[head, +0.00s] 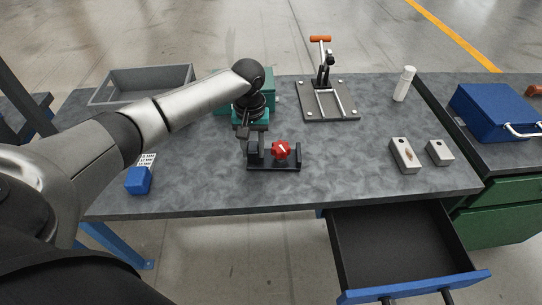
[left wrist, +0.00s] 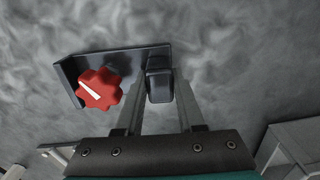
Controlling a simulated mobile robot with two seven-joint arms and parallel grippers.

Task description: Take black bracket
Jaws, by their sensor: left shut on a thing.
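The black bracket (head: 275,166) lies on the grey workbench, a flat black plate with raised ends and a red knob (head: 281,151) on it. In the left wrist view the bracket (left wrist: 118,60) shows its plate, the red knob (left wrist: 99,89) and an upright black block (left wrist: 158,82). My left gripper (head: 252,150) comes down from above at the bracket's left end. In the left wrist view its fingers (left wrist: 161,90) stand on either side of the black block, shut on it. Whether the plate still touches the bench is hard to tell. My right gripper is not in view.
A tool clamp with an orange handle (head: 320,39) stands on a plate behind. A grey tray (head: 142,84), blue cube (head: 138,180), white bottle (head: 403,84) and two light blocks (head: 404,155) are on the bench. An open drawer (head: 393,246) juts out in front; a blue case (head: 497,111) sits right.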

